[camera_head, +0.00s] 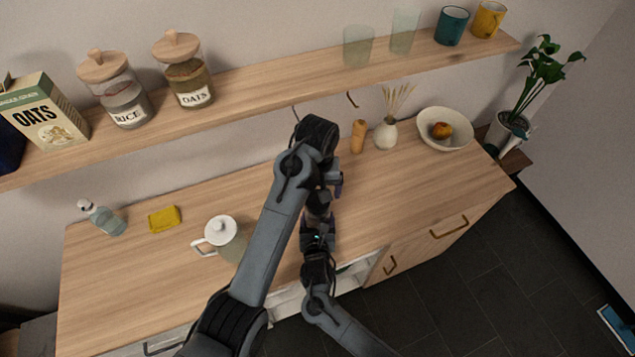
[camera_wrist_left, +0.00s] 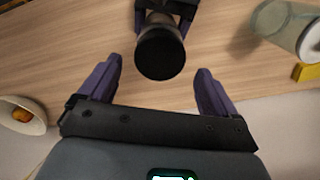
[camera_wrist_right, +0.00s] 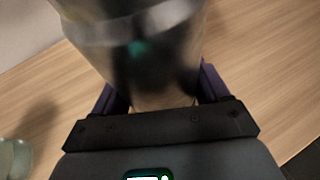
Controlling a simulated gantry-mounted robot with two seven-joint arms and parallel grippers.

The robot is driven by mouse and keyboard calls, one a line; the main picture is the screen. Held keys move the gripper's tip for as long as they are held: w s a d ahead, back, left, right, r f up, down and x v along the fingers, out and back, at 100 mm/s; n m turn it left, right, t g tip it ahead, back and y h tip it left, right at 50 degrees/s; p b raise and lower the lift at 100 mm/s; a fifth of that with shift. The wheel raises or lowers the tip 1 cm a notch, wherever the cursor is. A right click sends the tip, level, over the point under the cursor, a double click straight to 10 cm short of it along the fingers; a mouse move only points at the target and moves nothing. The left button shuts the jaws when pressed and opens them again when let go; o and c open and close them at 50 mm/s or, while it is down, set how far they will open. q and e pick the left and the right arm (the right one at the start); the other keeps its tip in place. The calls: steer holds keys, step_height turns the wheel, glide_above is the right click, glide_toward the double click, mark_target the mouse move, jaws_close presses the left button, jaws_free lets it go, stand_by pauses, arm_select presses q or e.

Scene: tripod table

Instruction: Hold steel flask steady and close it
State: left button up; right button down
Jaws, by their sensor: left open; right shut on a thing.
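The steel flask shows in the right wrist view as a shiny metal body (camera_wrist_right: 150,55) between the fingers of my right gripper (camera_wrist_right: 162,88), which is shut on it. In the left wrist view the flask's round black top (camera_wrist_left: 160,52) faces the camera, with part of the right gripper behind it. I cannot tell whether this top is fully seated. My left gripper (camera_wrist_left: 159,68) is open, its two purple fingers apart on either side of the black top, not touching it. In the head view my arms hide most of the flask.
A lidded pitcher (camera_head: 224,236) stands left of the arms, with a yellow sponge (camera_head: 164,219) and a clear bottle (camera_head: 105,218) farther left. A wooden mill (camera_head: 358,137), a reed vase (camera_head: 386,133) and a fruit bowl (camera_head: 445,118) stand right. A wall shelf (camera_head: 270,82) runs above the counter.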

mark_target(317, 199)
arm_select(q)
steer(key=shift+f, duration=2.6)
steer(key=c, duration=1)
steer(key=shift+m, duration=0.9)
steer(key=shift+c, duration=0.2)
steer(key=o, duration=1.2)
steer(key=shift+r, duration=0.1)
steer(key=shift+r, duration=3.9)
